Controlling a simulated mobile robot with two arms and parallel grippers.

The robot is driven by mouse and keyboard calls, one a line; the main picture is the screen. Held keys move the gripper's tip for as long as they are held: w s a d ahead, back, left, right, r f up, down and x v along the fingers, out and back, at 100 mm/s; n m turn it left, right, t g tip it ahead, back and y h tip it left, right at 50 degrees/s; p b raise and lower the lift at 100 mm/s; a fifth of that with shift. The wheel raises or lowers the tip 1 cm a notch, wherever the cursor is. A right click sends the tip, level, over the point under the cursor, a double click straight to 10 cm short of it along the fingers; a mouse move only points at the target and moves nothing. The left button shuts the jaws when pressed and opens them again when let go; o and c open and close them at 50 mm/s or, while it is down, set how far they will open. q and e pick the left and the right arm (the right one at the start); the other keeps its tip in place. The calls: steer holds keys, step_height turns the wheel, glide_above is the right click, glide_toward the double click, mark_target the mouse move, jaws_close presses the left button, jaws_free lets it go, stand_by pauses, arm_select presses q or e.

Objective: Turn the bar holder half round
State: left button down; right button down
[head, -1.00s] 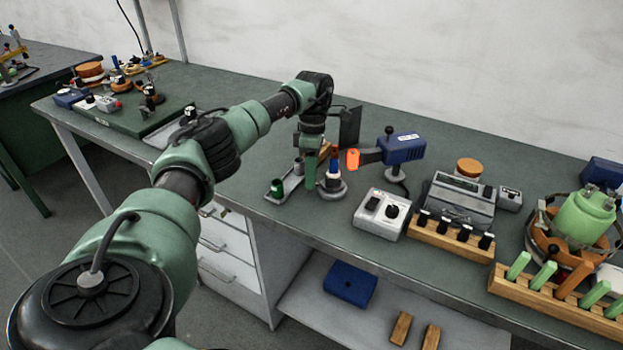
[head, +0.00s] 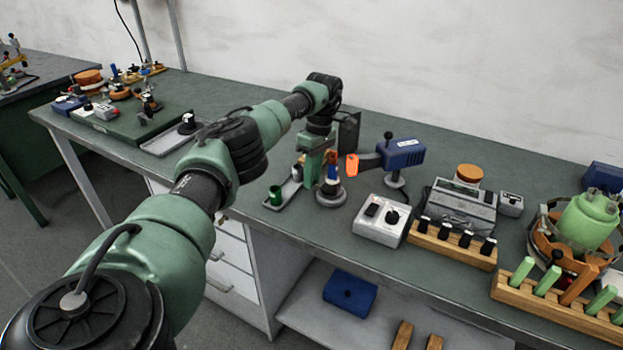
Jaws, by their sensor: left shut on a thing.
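The bar holder (head: 331,196) appears to be the small stand with a round grey base and an upright post with blue and white parts. It stands upright on the green bench top, right of centre. My left gripper (head: 322,172) comes down over it from above and is shut on its upper part. The green gripper body and fingers hide much of the post. I cannot tell whether the base touches the bench. My right gripper is out of view.
A blue instrument with an orange end (head: 401,152) stands close on the right. A grey switch box (head: 382,220) and a wooden rack (head: 452,246) are nearer the front edge.

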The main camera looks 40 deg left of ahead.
arm_select(q)
steer(key=shift+w+a+r+m, duration=0.1)
steer(key=shift+w+m, duration=0.2)
steer(key=shift+m, duration=0.3)
stand_by(0.3)
steer(key=c, duration=1.3)
jaws_free()
steer(key=r, duration=0.2)
steer(key=w+r+b, duration=0.1)
steer(key=r, duration=0.1)
steer(key=shift+r, duration=0.15)
steer(key=r+p, duration=0.3)
steer(key=p, duration=0.1)
steer(key=shift+w+r, duration=0.2)
steer(key=shift+f, duration=0.1)
